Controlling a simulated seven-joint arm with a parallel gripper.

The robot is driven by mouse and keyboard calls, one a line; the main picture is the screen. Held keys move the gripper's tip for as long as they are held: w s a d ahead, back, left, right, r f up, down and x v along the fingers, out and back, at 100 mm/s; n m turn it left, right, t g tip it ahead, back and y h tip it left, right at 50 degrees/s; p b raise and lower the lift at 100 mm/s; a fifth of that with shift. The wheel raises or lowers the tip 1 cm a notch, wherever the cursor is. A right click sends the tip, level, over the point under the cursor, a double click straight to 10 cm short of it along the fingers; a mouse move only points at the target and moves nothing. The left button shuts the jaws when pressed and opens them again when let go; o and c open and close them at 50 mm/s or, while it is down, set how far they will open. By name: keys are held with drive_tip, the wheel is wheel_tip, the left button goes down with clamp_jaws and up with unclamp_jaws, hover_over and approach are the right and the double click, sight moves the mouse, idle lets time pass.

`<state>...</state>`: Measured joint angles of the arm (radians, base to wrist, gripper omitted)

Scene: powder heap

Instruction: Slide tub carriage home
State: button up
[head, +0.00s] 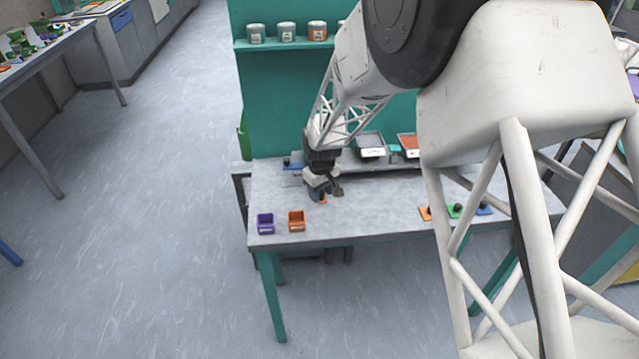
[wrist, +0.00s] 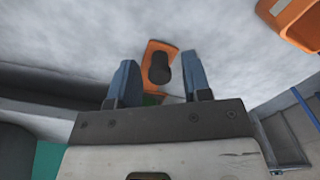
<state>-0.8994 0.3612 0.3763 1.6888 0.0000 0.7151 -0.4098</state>
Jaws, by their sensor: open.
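My gripper (head: 317,195) is open, pointing down near the left end of the worktable. In the wrist view its two blue fingers (wrist: 158,75) stand either side of a dark round knob (wrist: 159,68) on an orange plate (wrist: 152,47). The fingers look apart from the knob; its height relative to them is unclear. A long dark rail-like base (head: 385,164) runs along the table's back, with a grey tray (head: 370,144) and a tray of orange-red powder (head: 407,141) behind it. A small blue piece (head: 291,164) is at its left end. I cannot tell which part is the tub carriage.
A purple tub (head: 265,225) and an orange tub (head: 296,222) stand at the table's front left. Orange (head: 426,216), green (head: 455,212) and blue (head: 486,211) plates with dark knobs lie to the right. The table's middle is clear. Jars line the shelf above.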

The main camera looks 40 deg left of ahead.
drive_tip(key=c, duration=0.8)
